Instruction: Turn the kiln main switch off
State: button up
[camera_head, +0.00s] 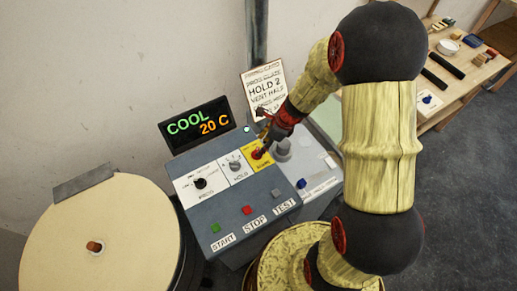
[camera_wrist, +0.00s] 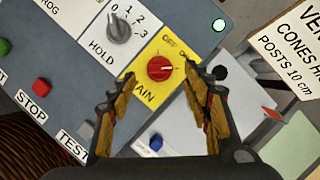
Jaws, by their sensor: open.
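The kiln main switch is a red round knob (camera_wrist: 159,68) on a yellow plate (camera_wrist: 150,92), with partly covered lettering reading "AIN" below it. Small OFF and ON lettering stands above and to the right of the knob in the wrist view. A pale mark on the knob points right in that view. My gripper (camera_wrist: 160,76) is open, one finger on each side of the knob. Whether the fingers touch it I cannot tell. In the head view my gripper (camera_head: 262,147) is over the yellow plate (camera_head: 251,162), partly hiding the knob.
The grey control panel (camera_head: 215,213) also has a HOLD dial (camera_wrist: 119,29), a PROG dial (camera_head: 200,184) and START, STOP and TEST buttons. A display (camera_head: 196,125) reads COOL 20 C. A sign (camera_head: 265,85) stands behind. The round kiln lid (camera_head: 100,215) is at left.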

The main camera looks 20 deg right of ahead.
aim_at(257, 150)
jog(key=shift+b+x, duration=0.4)
jog(key=shift+x, duration=1.95)
jog(key=shift+r, duration=0.1)
jog(key=c, duration=1.1)
jog(key=shift+c, duration=0.3)
